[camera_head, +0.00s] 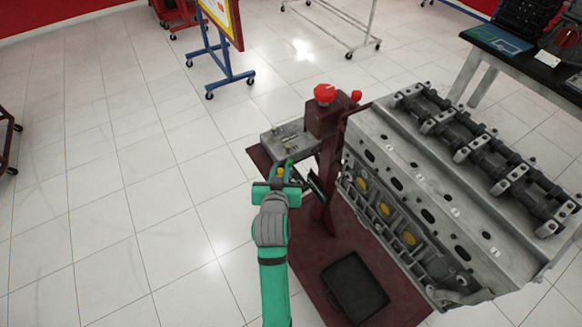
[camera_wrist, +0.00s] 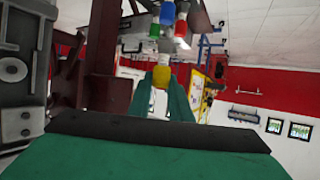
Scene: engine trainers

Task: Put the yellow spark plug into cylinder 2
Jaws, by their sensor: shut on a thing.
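My gripper (camera_head: 283,172) is at the grey tray beside the engine stand, with its green fingers closed around the yellow spark plug (camera_wrist: 160,77). The plug's yellow body sits between the fingertips and its white part points away from my gripper. Green (camera_wrist: 154,30), blue (camera_wrist: 167,13) and red (camera_wrist: 180,28) plugs show just beyond it, under the tray's grey edge in the wrist view. The engine block (camera_head: 415,170) stands to the right of my gripper. Dark openings run along its sloping face; I cannot tell which is cylinder 2.
The grey tray (camera_head: 283,138) is fixed by the dark red stand (camera_head: 325,150), whose red knob (camera_head: 324,94) rises close by. A black pan (camera_head: 355,287) lies on the stand's base. A table (camera_head: 530,60) is at the back right.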

